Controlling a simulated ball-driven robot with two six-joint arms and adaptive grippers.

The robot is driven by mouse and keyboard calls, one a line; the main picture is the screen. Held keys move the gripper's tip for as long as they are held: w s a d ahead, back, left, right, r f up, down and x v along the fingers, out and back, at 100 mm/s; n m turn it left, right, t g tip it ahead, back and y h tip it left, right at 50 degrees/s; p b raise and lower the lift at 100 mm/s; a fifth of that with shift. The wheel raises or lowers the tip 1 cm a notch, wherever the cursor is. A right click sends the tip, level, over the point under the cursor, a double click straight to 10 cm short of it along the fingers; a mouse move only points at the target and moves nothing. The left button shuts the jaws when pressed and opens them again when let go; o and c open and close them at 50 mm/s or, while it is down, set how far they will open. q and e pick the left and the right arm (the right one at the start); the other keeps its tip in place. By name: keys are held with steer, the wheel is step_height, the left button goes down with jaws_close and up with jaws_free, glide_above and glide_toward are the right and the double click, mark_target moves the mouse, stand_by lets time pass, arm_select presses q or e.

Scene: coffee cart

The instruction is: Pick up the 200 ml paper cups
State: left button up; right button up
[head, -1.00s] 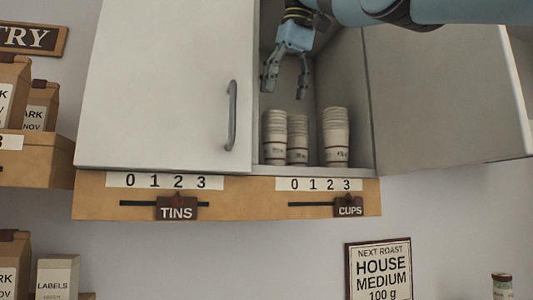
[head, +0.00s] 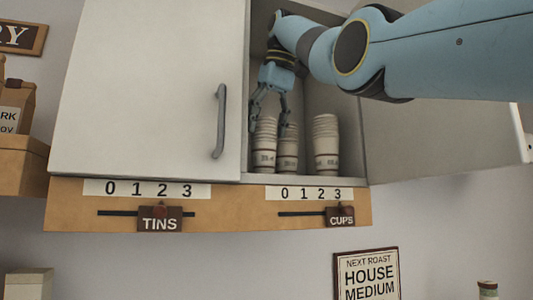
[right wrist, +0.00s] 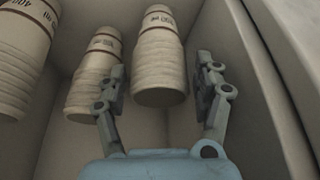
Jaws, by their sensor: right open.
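Three stacks of upside-down paper cups stand in the open cabinet compartment in the head view: a left stack (head: 265,152), a middle stack (head: 288,155) and a right stack (head: 326,145). My right gripper (head: 267,128) is open and points down at the upper part of the left stack. In the right wrist view, that stack (right wrist: 160,68) lies between the open fingers (right wrist: 162,88), with space on both sides. Its label ends in "ml"; the number is hard to read. The outermost stack there (right wrist: 22,55) appears to read 400. My left gripper is not in view.
The closed cabinet door (head: 150,90) with its handle (head: 219,120) is just left of the compartment. An open door (head: 440,135) stands at its right. The board below carries TINS (head: 160,219) and CUPS (head: 341,217) sliders on number scales.

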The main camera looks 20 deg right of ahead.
mark_target(264, 140)
steer(key=shift+x, duration=1.05)
steer(key=f+b, duration=0.2)
steer(key=shift+w+b, duration=0.1)
steer(key=shift+b, duration=0.25)
steer(key=shift+w, duration=0.3)
steer(key=shift+r, duration=0.1)
steer(key=shift+s+r, duration=0.2)
steer(key=shift+s, duration=0.3)
steer(key=c, duration=0.7)
steer(key=shift+w, duration=0.15)
steer(key=shift+c, duration=1.1)
steer(key=shift+f, duration=0.1)
steer(key=shift+c, duration=0.6)
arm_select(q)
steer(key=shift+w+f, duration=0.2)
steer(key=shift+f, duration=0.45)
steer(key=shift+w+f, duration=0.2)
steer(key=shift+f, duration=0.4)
